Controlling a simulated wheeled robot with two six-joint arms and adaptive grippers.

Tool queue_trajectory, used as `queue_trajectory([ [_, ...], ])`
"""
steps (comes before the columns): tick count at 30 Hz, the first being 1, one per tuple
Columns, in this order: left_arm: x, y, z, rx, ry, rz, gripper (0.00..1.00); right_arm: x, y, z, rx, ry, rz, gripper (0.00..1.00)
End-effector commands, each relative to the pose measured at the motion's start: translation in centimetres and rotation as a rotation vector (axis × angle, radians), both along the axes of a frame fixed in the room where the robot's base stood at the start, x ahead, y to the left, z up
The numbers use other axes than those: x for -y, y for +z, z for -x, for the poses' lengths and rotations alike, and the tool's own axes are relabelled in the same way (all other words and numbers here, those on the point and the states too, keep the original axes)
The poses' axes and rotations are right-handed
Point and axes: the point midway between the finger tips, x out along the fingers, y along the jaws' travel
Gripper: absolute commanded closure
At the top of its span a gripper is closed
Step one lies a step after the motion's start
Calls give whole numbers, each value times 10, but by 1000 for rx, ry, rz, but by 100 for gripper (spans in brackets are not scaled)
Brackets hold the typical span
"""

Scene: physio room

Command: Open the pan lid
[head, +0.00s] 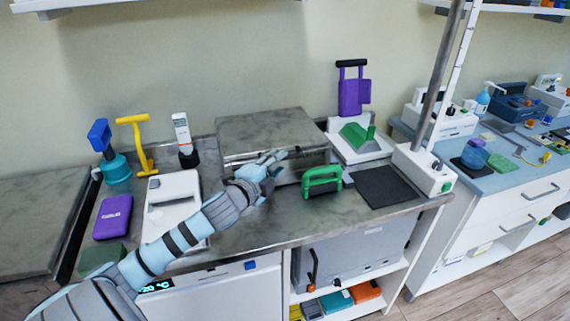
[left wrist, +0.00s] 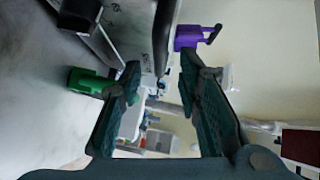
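A low box-like pan with a flat, mottled grey metal lid (head: 268,127) stands at the back middle of the counter. The lid looks level and down on the pan. My left gripper (head: 268,162) is in front of the pan and hides part of its front edge; I cannot tell whether it touches it. In the left wrist view my left gripper (left wrist: 160,82) has its two fingers wide apart with nothing clearly held between them. A dark bar (left wrist: 161,35) shows beyond the fingertips; I cannot tell what it belongs to. My right gripper is not in view.
A green handled tool (head: 321,180) stands right of the gripper, and a black pad (head: 385,187) lies beyond it. A purple device (head: 353,96) stands at back right. A white machine (head: 172,202) and purple case (head: 113,217) are on the left. A pole rises at right.

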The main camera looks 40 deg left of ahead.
Motion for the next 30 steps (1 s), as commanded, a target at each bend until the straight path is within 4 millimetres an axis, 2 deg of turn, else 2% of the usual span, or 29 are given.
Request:
queue_trajectory([
  [3,-3,-3,-24,2,1,5,69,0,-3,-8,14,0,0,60],
  [7,-7,-5,-40,0,0,0,69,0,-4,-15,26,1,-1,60],
  [17,-7,-5,-46,-2,-2,-3,69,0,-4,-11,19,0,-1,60],
  [23,-7,-6,-45,-5,-1,-3,99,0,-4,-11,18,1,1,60],
  [30,-7,-6,-45,-5,-1,-4,100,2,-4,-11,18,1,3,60],
])
